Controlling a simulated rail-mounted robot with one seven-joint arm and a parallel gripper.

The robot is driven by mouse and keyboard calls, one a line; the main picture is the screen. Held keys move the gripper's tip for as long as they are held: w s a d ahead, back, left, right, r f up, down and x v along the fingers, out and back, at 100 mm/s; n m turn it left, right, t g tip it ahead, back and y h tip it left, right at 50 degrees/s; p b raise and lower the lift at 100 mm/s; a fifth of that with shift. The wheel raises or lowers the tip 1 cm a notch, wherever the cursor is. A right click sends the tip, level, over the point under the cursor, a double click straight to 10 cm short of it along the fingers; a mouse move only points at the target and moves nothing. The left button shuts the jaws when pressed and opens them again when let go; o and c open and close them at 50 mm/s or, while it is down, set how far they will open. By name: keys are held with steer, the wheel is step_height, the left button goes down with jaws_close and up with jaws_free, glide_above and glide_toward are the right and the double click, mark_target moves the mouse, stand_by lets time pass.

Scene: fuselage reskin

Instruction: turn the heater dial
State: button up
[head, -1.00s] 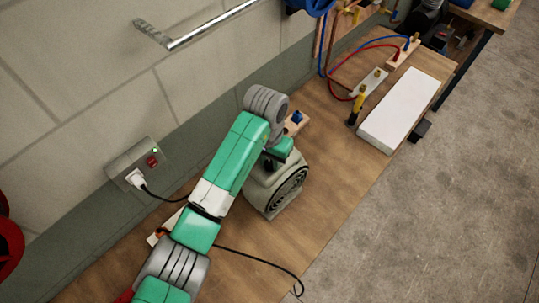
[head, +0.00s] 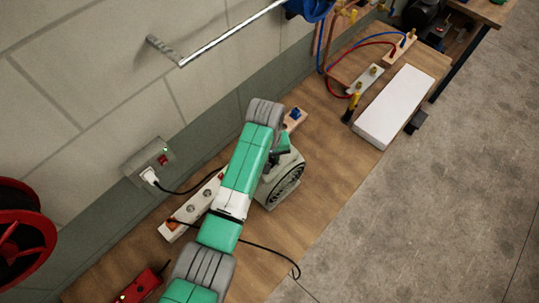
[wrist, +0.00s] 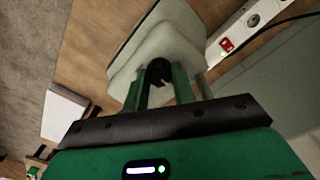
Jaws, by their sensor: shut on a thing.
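The heater (head: 284,183) is a pale grey-green box with a dark round grille. It stands on the wooden bench beside my arm, which hides part of it. In the wrist view, the heater's pale top (wrist: 178,40) lies ahead of the fingers. The black dial (wrist: 160,70) sits on that top, with a small light mark on it. My gripper (wrist: 162,82) is shut on the dial, with one green finger on each side. In the head view, the dial and fingertips are hidden behind my arm.
A white power strip (head: 206,204) lies behind my arm; its red switch (wrist: 226,44) shows in the wrist view. A cable crosses the bench near the heater. A wall socket (head: 150,170) holds a plug. A white block (head: 395,107) lies to the right. A red reel (head: 22,235) is at left.

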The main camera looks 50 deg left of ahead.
stand_by(0.5)
steer(key=o, duration=0.7)
steer(key=shift+o, duration=0.2)
step_height(320, 180, up, 8)
steer(key=shift+s+a+f, duration=0.1)
steer(key=shift+a, duration=0.05)
